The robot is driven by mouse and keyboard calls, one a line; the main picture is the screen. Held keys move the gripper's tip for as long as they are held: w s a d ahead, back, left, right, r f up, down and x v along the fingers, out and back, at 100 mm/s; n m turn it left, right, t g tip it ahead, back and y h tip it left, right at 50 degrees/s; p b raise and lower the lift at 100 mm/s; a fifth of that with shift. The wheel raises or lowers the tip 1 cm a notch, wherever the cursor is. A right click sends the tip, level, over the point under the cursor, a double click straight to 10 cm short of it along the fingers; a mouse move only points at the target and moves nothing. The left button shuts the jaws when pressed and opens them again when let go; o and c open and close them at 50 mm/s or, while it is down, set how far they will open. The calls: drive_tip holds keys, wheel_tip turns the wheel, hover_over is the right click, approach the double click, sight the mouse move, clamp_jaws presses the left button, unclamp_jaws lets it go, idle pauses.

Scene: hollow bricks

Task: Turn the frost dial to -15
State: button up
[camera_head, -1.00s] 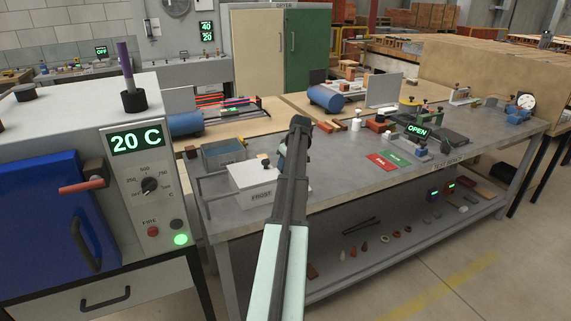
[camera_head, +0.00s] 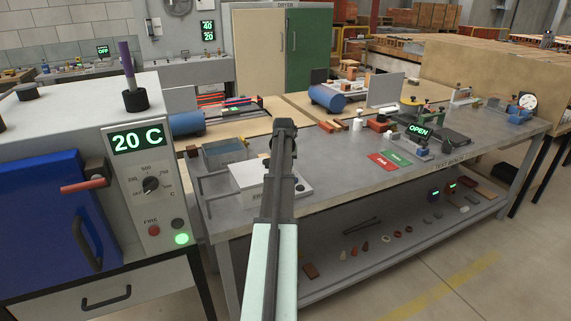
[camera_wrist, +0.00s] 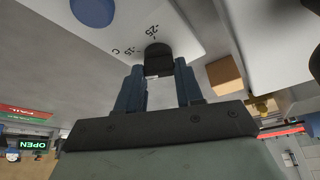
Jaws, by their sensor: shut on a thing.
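The frost box (camera_head: 252,178), a low white box, stands at the left end of the test bench, partly covered by my arm. The wrist view shows its white top (camera_wrist: 185,25) with a black dial (camera_wrist: 158,53) and printed marks around it, among them -25 and what looks like -15, plus a C. My gripper (camera_wrist: 158,72) is shut on the dial, one blue finger on each side. My arm hides the dial in the head view. I cannot read exactly which mark the dial points to.
A grey tank (camera_head: 224,152) stands behind the frost box. The oven (camera_head: 95,150) with a 20 C display is to the left. Red and green mats (camera_head: 384,162) and an OPEN display (camera_head: 418,130) lie further right. A blue disc (camera_wrist: 95,10) is near the dial.

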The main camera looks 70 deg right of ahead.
drive_tip(key=shift+m, duration=0.6)
drive_tip(key=o, duration=1)
drive_tip(key=shift+o, duration=0.2)
drive_tip(key=shift+r, duration=0.1)
drive_tip(key=w+v, duration=0.1)
drive_tip(key=v, duration=1.2)
drive_tip(key=shift+s+a+r, duration=0.15)
drive_tip(key=shift+s+r, duration=0.15)
